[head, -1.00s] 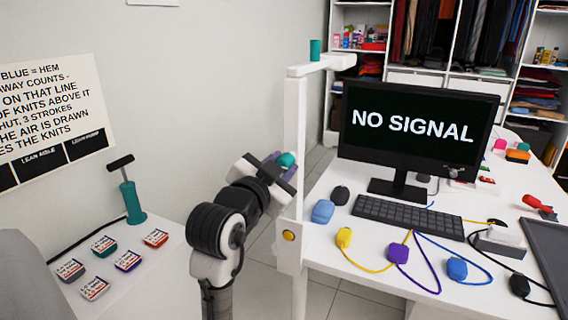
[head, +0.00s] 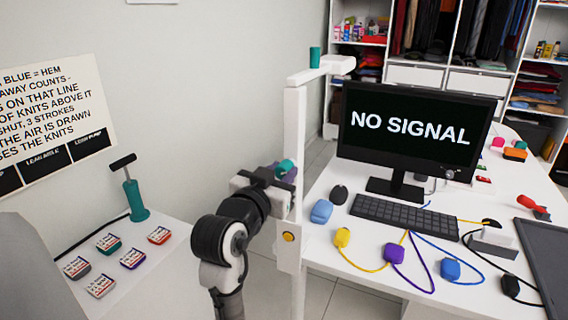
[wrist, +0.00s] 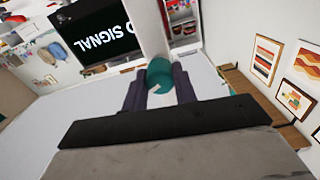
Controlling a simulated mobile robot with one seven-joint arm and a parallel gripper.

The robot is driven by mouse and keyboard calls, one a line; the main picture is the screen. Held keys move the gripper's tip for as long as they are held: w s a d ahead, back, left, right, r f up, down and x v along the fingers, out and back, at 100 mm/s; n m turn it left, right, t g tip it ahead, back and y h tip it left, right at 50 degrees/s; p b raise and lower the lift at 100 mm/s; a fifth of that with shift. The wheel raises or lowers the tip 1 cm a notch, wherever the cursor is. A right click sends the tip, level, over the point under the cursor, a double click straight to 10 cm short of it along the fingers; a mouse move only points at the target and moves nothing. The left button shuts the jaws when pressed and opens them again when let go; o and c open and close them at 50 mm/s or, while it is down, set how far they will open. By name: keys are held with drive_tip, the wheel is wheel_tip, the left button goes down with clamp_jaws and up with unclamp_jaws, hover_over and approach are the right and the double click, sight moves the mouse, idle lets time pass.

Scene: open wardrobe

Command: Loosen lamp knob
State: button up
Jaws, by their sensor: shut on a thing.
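The lamp is a tall white post (head: 294,125) with a short white arm on top, standing between the two tables. A teal knob (head: 285,167) is on the side of the post, partly hidden by my gripper (head: 281,174). In the wrist view the teal knob (wrist: 157,69) sits between the two dark fingers of my gripper (wrist: 160,80), which is shut on it. A small pale mark shows on the knob. A second teal cylinder (head: 315,57) stands on top of the lamp arm.
The right desk holds a monitor (head: 415,128), a keyboard (head: 405,217) and several coloured blocks with cords. The left table has a teal pump (head: 134,196) and several small labelled boxes. Bare floor lies around the post's foot.

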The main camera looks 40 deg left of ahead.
drive_tip(key=shift+r+n+p, duration=0.1)
drive_tip(key=shift+n+p, duration=2.2)
drive_tip(key=shift+n, duration=0.7)
drive_tip(key=n, duration=0.6)
drive_tip(key=o, duration=1)
drive_tip(key=shift+c, duration=0.3)
